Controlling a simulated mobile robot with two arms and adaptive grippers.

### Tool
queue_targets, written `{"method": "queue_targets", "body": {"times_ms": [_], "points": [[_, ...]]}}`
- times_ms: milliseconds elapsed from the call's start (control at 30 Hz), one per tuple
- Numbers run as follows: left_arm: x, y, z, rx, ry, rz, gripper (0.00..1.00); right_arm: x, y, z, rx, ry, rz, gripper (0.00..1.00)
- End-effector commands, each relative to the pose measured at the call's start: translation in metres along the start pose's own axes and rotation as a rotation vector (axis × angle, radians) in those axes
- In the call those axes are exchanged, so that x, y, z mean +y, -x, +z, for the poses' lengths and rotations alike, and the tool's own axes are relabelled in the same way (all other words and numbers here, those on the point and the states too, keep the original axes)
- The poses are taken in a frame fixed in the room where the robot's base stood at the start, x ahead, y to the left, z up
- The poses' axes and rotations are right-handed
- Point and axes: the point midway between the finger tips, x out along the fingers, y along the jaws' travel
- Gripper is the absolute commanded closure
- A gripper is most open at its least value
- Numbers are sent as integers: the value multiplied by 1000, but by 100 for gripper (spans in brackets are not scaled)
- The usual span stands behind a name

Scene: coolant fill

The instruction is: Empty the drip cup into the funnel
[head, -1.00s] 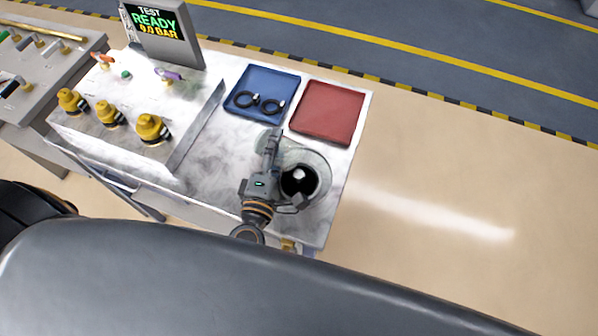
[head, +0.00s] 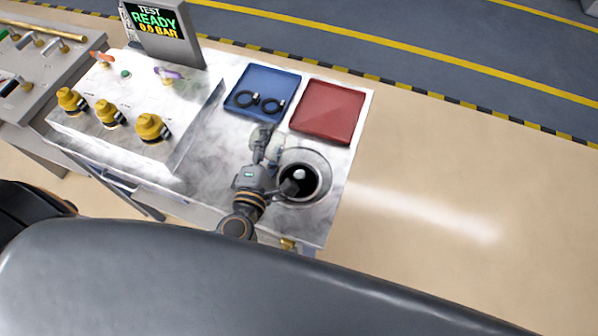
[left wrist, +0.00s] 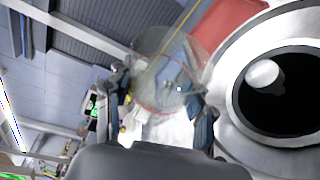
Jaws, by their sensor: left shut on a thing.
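My left gripper (head: 277,164) is shut on the drip cup, at the left side of the funnel. The drip cup (left wrist: 165,72) is clear and see-through, and sits between both fingers in the left wrist view. It is too faint in the head view to judge its tilt or contents. The funnel (head: 322,165) has a wide grey rim around a dark opening at the bench's front right. It also shows in the left wrist view (left wrist: 240,110), right of the cup. A pale rounded spot shows inside the opening. My right gripper is not in view.
A blue tray (head: 258,82) with two black rings and a red tray (head: 330,105) lie behind the funnel. Several yellow-capped fittings (head: 150,127) stand at the left, below a display (head: 160,30). The bench top (head: 215,165) left of my gripper is bare.

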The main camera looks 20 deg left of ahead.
Motion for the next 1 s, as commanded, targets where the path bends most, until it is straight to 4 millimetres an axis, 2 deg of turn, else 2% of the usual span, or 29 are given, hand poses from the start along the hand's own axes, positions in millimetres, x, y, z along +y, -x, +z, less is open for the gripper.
{"method": "queue_targets", "body": {"times_ms": [67,333,433,700,767,1000], "points": [[3,-1,-2,-1,19,-6,83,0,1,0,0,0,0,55],[18,0,0,1,170,-70,83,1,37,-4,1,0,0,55],[7,-1,-4,3,307,-129,83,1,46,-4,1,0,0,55],[20,-1,-2,1,505,-207,83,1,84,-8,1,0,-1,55],[19,-2,-4,-1,561,-230,83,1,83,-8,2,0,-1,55],[9,-13,-31,0,849,-352,83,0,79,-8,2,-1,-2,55]]}}
